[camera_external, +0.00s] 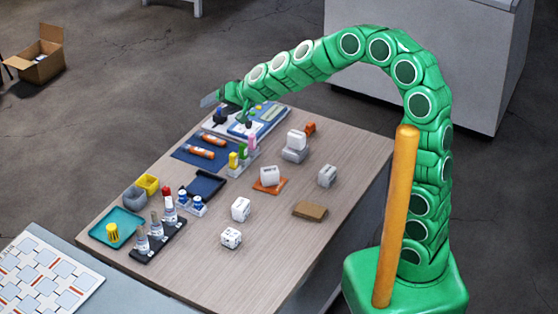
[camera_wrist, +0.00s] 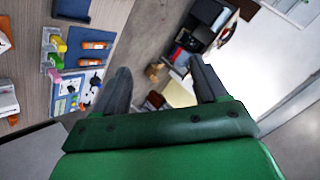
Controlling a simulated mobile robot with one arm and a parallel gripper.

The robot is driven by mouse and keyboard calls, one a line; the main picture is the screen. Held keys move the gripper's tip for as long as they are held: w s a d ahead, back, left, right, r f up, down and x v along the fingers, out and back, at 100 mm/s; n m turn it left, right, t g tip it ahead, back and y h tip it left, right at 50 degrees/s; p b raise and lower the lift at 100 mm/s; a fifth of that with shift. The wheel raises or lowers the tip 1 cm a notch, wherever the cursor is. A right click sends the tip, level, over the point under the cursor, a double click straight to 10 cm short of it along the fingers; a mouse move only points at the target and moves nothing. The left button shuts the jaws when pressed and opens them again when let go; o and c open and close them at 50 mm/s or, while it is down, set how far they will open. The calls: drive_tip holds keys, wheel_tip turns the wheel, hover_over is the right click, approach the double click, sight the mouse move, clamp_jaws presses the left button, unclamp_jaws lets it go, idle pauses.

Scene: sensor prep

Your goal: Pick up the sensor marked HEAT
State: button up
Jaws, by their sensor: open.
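Several white block-shaped sensors with dark marks stand on the wooden table in the external view. One (camera_external: 296,139) sits on a grey block, one (camera_external: 269,174) is on an orange pad, one (camera_external: 327,175) is to the right, and two (camera_external: 240,208) (camera_external: 231,237) are nearer the front. The marks are too small to read, so I cannot tell which says HEAT. My gripper (camera_external: 212,97) is up near the table's far end, away from these blocks. In the wrist view my gripper (camera_wrist: 160,70) is open with nothing between its fingers.
Orange cylinders (camera_external: 201,152) lie on a blue mat. Coloured pegs (camera_external: 243,152), a dark tray (camera_external: 205,186), a teal tray (camera_external: 117,238), a black rack (camera_external: 158,243) and a brown block (camera_external: 310,211) share the table (camera_external: 281,236). A cardboard box (camera_external: 40,66) is on the floor.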

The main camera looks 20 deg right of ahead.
drive_tip(key=w+a+f+m+t+h, duration=0.1)
drive_tip(key=w+a+f+m+t, duration=0.1)
drive_tip(key=w+a+f, duration=0.3)
drive_tip(key=m+t+h, duration=0.2)
drive_tip(key=m+h, duration=0.4)
drive_tip(key=h, duration=1)
approach(238, 206)
drive_tip(key=shift+x, duration=1.2)
drive_tip(key=shift+d+f, duration=0.1)
drive_tip(key=shift+f, duration=0.05)
drive_tip(key=shift+w+d+f, duration=0.1)
drive_tip(key=shift+w+d, duration=0.1)
drive_tip(key=shift+w, duration=0.05)
drive_tip(key=shift+x, duration=3.45)
drive_tip(key=c, duration=1.1)
